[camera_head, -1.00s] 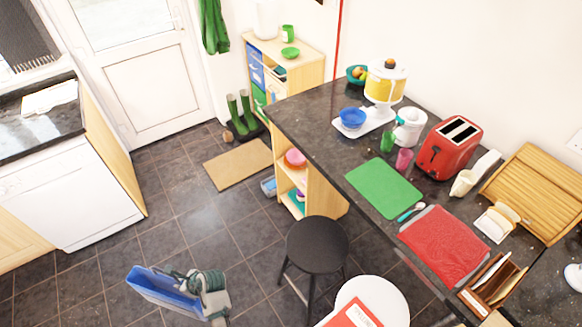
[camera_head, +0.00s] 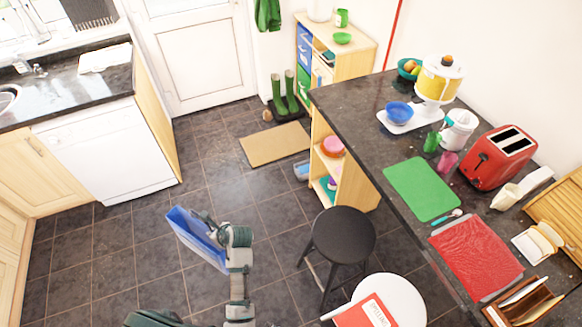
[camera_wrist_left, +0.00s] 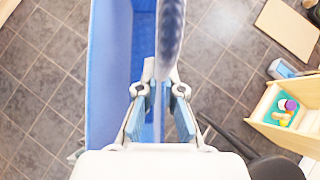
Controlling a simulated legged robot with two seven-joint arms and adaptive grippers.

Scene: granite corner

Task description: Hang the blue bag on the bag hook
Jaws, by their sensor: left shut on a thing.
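The blue bag (camera_head: 194,240) hangs above the tiled floor at the lower middle of the head view, tilted. My left gripper (camera_head: 214,228) is at its upper right edge. In the left wrist view the blue bag (camera_wrist_left: 108,75) opens upward on the left, and a blue strap runs up between the fingers of my left gripper (camera_wrist_left: 160,92), which are shut on it. I cannot make out the bag hook in either view. My right gripper is not in view.
A black stool (camera_head: 342,236) and a white stool with a red book (camera_head: 368,312) stand right of the bag. The dark counter (camera_head: 375,135) holds a toaster (camera_head: 498,157) and kitchenware. Floor at left is clear.

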